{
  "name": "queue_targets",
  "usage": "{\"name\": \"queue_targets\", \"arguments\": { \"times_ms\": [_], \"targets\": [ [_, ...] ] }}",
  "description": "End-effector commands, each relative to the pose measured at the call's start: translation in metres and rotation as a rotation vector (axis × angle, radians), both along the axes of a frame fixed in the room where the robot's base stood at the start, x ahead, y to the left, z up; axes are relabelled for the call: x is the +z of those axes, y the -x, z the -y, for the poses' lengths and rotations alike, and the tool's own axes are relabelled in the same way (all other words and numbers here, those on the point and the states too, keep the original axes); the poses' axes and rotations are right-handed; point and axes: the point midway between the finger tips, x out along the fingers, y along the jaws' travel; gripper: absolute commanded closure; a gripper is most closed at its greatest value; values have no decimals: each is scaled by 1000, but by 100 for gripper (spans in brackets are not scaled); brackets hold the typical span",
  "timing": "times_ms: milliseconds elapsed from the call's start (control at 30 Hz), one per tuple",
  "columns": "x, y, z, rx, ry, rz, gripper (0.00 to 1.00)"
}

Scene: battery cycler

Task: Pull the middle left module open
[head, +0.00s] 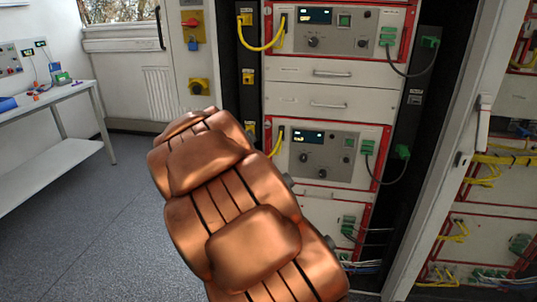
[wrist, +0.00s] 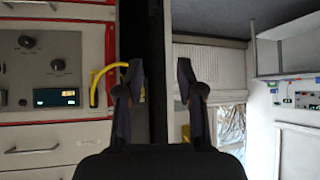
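The battery cycler cabinet has red-framed modules stacked in the head view. The middle module (head: 333,150) has a lit display, knobs, a yellow cable at its left and a green-plugged cable at its right. Drawer fronts with bar handles (head: 328,105) lie above it, and another handle is partly visible below. The wrist view is upside down and shows a module face (wrist: 40,75) at left, but I cannot tell surely which one. My gripper (wrist: 160,75) is open and empty in front of the cabinet's dark left edge. In the head view my arm hides the gripper.
A top module (head: 335,35) sits above. An open cabinet door (head: 450,150) stands at right, beside another rack with yellow cables. A white bench (head: 50,100) stands at far left. The grey floor (head: 100,210) between is clear.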

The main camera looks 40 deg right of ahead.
Motion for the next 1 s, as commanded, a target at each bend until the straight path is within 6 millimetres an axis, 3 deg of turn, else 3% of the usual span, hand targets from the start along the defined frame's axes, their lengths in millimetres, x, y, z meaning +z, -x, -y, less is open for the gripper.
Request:
{"name": "queue_targets", "arguments": {
  "times_ms": [33, 233, 500, 700, 1000],
  "targets": [
    [-8, -11, 21, -29, 34, 34, 62],
    [-15, -47, 97, -130, 190, 199, 62],
    [-27, -65, 179, -237, 401, 393, 62],
    [-32, -63, 209, -283, 502, 480, 62],
    [-33, -65, 223, -297, 536, 509, 62]
  ]
}}
